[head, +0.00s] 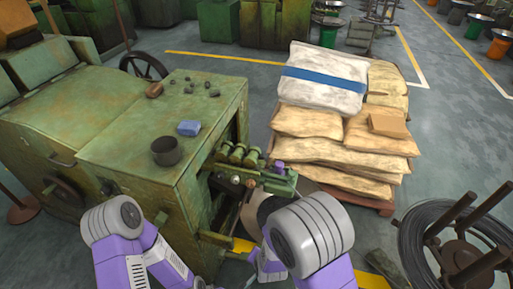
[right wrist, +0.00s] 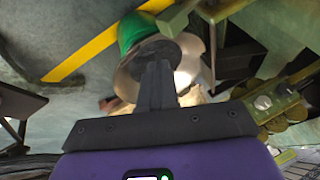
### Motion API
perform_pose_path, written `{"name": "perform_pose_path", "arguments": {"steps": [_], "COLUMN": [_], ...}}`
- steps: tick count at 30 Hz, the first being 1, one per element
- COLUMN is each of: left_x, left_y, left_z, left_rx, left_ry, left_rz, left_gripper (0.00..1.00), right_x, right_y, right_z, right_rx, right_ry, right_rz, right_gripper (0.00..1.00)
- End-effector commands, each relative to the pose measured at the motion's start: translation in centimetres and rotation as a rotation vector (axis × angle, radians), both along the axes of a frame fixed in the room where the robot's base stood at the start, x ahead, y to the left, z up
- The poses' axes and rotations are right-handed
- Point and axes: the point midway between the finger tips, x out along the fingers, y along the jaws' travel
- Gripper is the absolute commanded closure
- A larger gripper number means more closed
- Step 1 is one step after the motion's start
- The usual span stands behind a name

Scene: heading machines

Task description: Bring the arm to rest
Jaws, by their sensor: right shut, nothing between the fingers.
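In the right wrist view my right gripper (right wrist: 157,66) has its two dark fingers together, with nothing between them. The fingers point toward a metal pan-like piece (right wrist: 131,69) with a green part (right wrist: 133,32); whether they touch it I cannot tell. In the head view my two purple and grey arms are bent low in front of the green machine, the left one at its front left and the right one near the machine's right side. The left gripper does not show, and the right gripper cannot be made out in the head view.
Sacks (head: 330,150) on a pallet stand behind; a wire coil stand (head: 465,240) is at right.

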Motion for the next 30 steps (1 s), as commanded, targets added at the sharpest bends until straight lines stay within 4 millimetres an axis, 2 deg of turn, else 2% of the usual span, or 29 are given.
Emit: {"name": "perform_pose_path", "arguments": {"steps": [5, 8, 13, 18, 24, 30], "left_x": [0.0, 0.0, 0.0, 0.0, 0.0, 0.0], "left_y": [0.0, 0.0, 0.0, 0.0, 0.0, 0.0], "left_z": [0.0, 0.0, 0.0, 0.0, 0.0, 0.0], "left_rx": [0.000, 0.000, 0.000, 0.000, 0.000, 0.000], "left_ry": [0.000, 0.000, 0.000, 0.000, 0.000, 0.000], "left_rz": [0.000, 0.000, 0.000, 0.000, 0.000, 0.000], "left_gripper": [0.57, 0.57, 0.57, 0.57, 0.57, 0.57], "right_x": [-0.2, -0.8, -3.2, -6.4, -9.4, -10.7], "right_y": [-0.4, -1.6, -4.4, -6.3, -7.1, -7.1], "right_z": [-0.5, -1.9, -5.6, -8.7, -10.8, -11.4], "right_rx": [-0.005, -0.019, -0.031, 0.009, 0.097, 0.154], "right_ry": [0.014, 0.056, 0.175, 0.277, 0.332, 0.334], "right_rz": [0.006, 0.030, 0.121, 0.233, 0.346, 0.405], "right_gripper": [1.00, 1.00, 1.00, 1.00, 1.00, 1.00]}}
